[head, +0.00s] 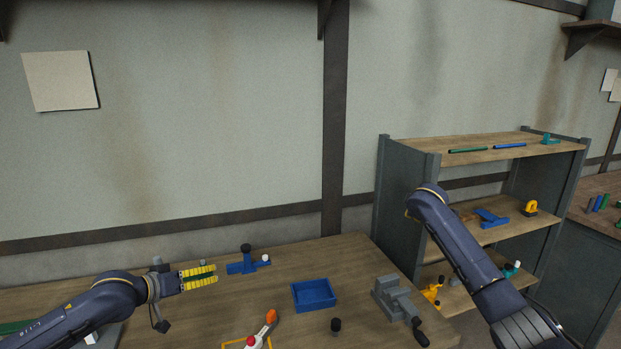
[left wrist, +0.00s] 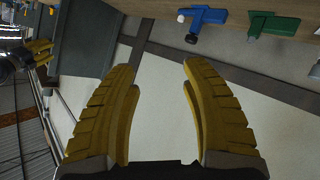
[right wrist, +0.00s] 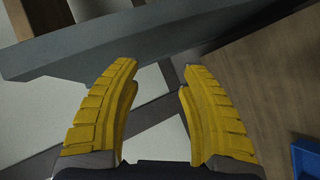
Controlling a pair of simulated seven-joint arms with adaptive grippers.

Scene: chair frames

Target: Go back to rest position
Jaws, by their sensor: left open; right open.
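My left gripper (head: 214,276) is open and empty above the left part of the workbench (head: 355,255). Its yellow fingers stand apart with nothing between them in the left wrist view (left wrist: 158,68). My right gripper (right wrist: 160,70) is open and empty in the right wrist view, with a grey panel (right wrist: 110,42) beyond its fingertips. In the head view only my right arm shows, in front of the shelf; its fingers are hidden there.
A blue clamp-like piece (head: 242,267) lies just right of my left gripper. A blue tray (head: 314,294), a grey vise (head: 393,297) and an orange-tipped tool (head: 268,325) are on the bench. The shelf unit (head: 402,180) stands close to my right arm. Space above the bench middle is clear.

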